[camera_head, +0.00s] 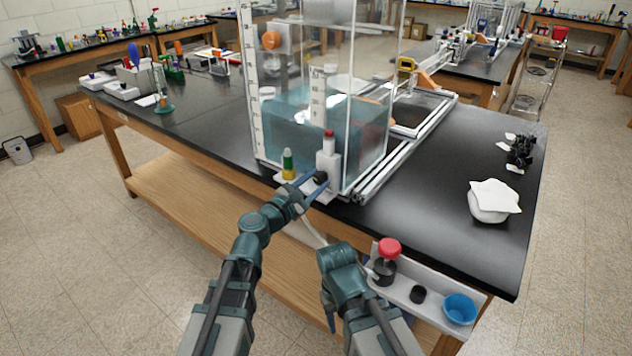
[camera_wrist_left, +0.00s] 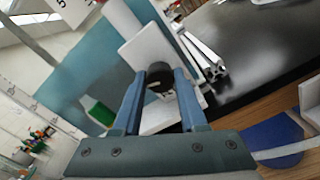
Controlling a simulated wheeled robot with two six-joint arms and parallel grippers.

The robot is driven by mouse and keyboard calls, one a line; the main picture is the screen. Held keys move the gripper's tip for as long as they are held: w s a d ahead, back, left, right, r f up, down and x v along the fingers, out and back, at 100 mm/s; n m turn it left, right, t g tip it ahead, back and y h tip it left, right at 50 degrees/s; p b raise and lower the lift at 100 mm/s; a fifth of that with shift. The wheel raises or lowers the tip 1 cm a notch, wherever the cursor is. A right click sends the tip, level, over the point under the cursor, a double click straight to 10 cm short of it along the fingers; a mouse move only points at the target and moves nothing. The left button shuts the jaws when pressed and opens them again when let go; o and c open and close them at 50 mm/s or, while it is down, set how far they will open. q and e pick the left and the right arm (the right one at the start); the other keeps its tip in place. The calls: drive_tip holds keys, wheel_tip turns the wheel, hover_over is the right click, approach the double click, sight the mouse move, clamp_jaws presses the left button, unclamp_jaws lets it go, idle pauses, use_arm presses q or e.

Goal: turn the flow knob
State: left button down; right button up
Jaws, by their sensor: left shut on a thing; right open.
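The black flow knob (camera_head: 320,177) sits on the front of a white block (camera_head: 328,163) at the front corner of the clear water tank (camera_head: 363,130). In the left wrist view the knob (camera_wrist_left: 159,77) lies between the blue fingers of my left gripper (camera_wrist_left: 161,76), which is shut on it. In the head view my left gripper (camera_head: 313,187) reaches the knob from the front left and partly covers it. My right gripper (camera_head: 334,298) is open and low in front of the bench, apart from the knob; its fingertips are hard to make out.
A green and yellow bottle (camera_head: 288,164) stands just left of the block. A white side shelf (camera_head: 402,293) at the bench front holds a red-topped item (camera_head: 388,252), a black cap (camera_head: 418,294) and a blue cup (camera_head: 460,309).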

idle(0.3)
use_arm(q)
drive_tip(key=shift+s+f, duration=0.1)
drive_tip(key=shift+c, duration=2.3)
unclamp_jaws()
drive_tip(key=shift+a, duration=0.1)
